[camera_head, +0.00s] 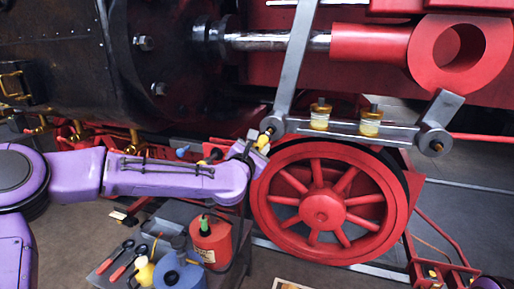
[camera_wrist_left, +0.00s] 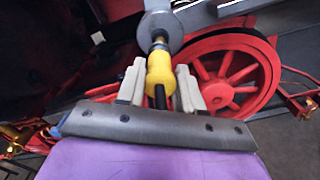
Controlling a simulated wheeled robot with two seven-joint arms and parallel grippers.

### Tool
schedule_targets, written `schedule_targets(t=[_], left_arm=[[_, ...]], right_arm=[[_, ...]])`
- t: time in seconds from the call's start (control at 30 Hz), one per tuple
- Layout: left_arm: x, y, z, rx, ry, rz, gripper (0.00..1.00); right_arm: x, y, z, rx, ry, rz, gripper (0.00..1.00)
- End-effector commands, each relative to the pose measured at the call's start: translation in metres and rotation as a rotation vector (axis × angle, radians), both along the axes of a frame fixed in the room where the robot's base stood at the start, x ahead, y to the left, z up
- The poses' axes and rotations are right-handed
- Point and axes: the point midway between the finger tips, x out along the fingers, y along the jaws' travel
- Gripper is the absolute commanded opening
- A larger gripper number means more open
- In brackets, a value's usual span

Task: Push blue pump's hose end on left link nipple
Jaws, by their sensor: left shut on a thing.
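My left gripper (camera_wrist_left: 160,88) is shut on the yellow hose end (camera_wrist_left: 159,70), with a grey finger on each side; the black hose runs back between the fingers. In the head view the yellow hose end (camera_head: 262,142) is just below the left link nipple (camera_head: 270,130), at the left end of the grey link. The blue pump (camera_head: 178,275) stands low on a grey surface. My right gripper is not in view.
A red can (camera_head: 212,243) stands beside the pump, and tools with red and black handles (camera_head: 118,262) lie to its left. The red spoked wheel (camera_head: 322,205) is right of the gripper. Two yellow-banded cups (camera_head: 320,115) sit on the grey link.

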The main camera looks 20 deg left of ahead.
Motion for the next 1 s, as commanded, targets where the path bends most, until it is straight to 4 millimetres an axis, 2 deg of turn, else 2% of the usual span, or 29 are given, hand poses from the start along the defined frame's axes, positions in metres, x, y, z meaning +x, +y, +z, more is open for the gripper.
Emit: schedule_targets(t=[0.27,1.0], left_arm=[[0.002,0.000,0.000,0.001,-0.002,0.000,0.00],[0.028,-0.002,0.002,0.002,-0.020,-0.009,0.00]], right_arm=[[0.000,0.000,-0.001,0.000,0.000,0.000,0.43],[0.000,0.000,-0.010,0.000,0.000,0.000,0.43]])
